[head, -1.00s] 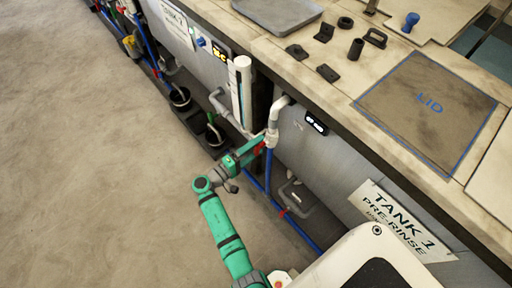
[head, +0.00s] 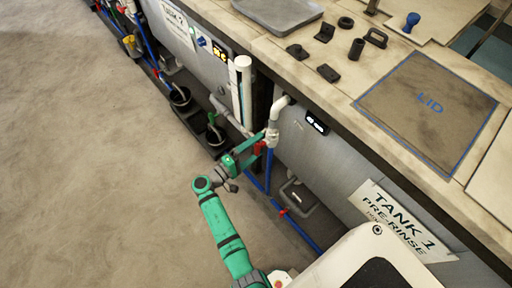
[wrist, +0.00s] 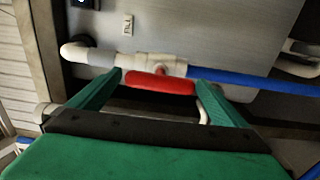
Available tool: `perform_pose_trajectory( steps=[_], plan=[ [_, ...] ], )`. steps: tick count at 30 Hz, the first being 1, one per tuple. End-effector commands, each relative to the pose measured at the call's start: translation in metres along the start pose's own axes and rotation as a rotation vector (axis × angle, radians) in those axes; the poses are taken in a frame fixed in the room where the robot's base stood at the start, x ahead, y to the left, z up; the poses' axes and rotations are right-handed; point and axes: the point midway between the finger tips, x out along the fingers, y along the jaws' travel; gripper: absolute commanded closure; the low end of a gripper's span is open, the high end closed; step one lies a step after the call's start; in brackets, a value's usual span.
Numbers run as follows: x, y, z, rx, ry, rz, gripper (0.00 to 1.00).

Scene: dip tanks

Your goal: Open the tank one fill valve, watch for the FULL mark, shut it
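The tank one fill valve has a red handle (wrist: 160,82) on a white pipe fitting (wrist: 150,63). In the wrist view the handle lies roughly along the pipe. In the head view the red handle (head: 259,147) is partly hidden by my gripper (head: 249,147). My gripper (wrist: 159,76) is open, with its green fingertips spread near both ends of the handle. I cannot tell whether they touch it. The TANK 1 PRE-RINSE sign (head: 398,220) hangs on the grey tank front. A small dark display (head: 317,122) is lit, but its text is unreadable.
A blue pipe (head: 268,170) runs down from the valve, and another with a red fitting runs near the floor. White upright tubes (head: 245,85) stand left of the valve. The bench above holds a LID panel (head: 425,100) and small dark parts. The floor at left is clear.

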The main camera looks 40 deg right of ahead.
Motion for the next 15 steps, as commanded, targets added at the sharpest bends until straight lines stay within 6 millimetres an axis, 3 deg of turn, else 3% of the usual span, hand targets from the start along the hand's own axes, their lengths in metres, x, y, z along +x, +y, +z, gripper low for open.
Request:
perform_pose_trajectory(
  steps=[8,15],
  plan=[
    [-0.016,0.0,0.0,0.001,0.001,0.0,0.03],
    [-0.061,0.0,-0.001,0.0,0.005,0.0,0.03]
  ],
)
